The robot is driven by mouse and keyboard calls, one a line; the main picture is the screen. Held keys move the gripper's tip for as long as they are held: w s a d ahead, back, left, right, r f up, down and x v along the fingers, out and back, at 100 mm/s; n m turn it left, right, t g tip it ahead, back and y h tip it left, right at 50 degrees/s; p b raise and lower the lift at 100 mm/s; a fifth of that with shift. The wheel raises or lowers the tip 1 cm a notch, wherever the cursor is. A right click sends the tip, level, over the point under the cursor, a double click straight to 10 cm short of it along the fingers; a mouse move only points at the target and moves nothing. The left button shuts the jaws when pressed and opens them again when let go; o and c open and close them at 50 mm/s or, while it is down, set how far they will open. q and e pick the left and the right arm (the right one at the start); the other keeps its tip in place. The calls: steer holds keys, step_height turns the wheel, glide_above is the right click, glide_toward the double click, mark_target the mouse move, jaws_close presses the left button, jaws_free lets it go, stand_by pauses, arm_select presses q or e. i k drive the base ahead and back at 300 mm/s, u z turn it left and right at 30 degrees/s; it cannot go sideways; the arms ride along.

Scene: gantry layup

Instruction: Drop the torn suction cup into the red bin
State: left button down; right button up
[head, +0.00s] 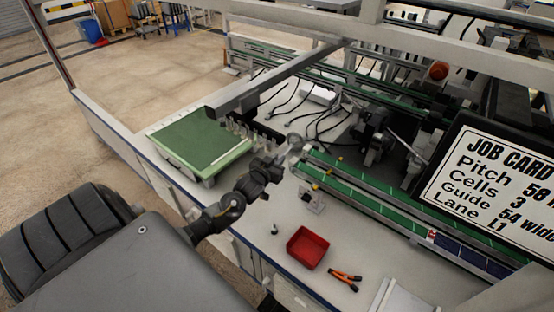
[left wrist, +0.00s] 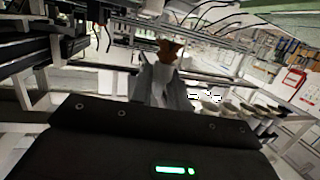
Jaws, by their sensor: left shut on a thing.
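The red bin (head: 307,248) stands open and looks empty on the white bench, nearer to me than my left gripper. My left gripper (head: 292,146) is above the bench, beyond the bin, by the near end of the green conveyor rails. In the left wrist view its grey fingers (left wrist: 163,82) are shut on a small brownish-orange cup-like piece (left wrist: 168,50), which appears to be the torn suction cup. Any tear is too small to make out. In the head view the held piece cannot be told from the fingers. My right gripper is not in view.
Orange-handled pliers (head: 345,276) lie right of the bin. A small dark object (head: 275,229) lies left of it, and a small stand (head: 314,202) stands behind it. A green mat (head: 203,138) is at left. The job card screen (head: 490,178) is at right.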

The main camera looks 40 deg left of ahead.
mark_target(302, 249)
steer(key=u, duration=0.85)
